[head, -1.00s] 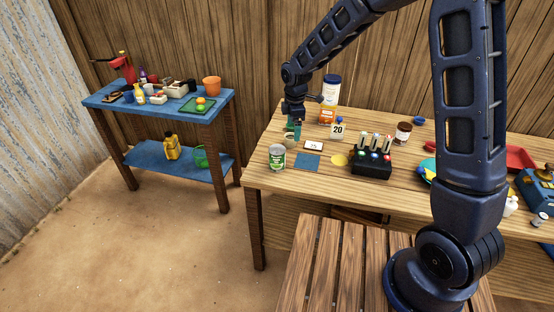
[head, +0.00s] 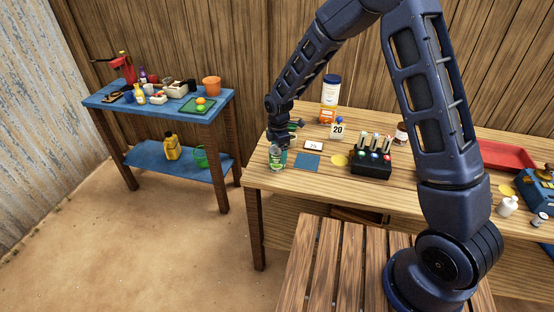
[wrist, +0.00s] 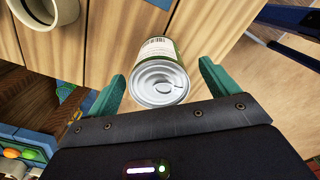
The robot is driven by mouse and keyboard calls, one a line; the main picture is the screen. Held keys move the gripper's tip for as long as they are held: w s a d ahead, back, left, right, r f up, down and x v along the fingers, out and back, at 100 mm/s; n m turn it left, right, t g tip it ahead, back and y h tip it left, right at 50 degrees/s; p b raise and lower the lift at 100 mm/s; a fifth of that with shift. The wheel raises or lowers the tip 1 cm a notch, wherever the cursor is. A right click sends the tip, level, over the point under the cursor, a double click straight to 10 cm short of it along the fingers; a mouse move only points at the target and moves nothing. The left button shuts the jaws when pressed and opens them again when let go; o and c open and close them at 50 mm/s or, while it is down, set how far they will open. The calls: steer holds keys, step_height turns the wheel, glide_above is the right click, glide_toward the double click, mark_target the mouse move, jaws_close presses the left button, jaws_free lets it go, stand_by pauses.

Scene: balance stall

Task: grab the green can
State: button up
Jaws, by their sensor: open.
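The green can (head: 277,162) stands upright near the left front corner of the wooden table, partly hidden by my gripper in the head view. In the wrist view the can (wrist: 158,76) shows its silver top and a green and white label. It lies between the green fingertips of my gripper (wrist: 160,82), with a gap to each finger. My gripper (head: 279,149) is open, over and around the upper part of the can in the head view. I cannot tell how far down the fingers reach.
A beige cup (wrist: 45,12) stands near the can. A blue side table (head: 120,105) stands at left.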

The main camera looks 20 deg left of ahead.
steer(key=shift+a+f, duration=0.2)
steer(key=shift+f, duration=1)
steer(key=shift+a+f, duration=0.15)
steer(key=shift+f, duration=1)
steer(key=c, duration=1.3)
steer(key=shift+c, duration=0.2)
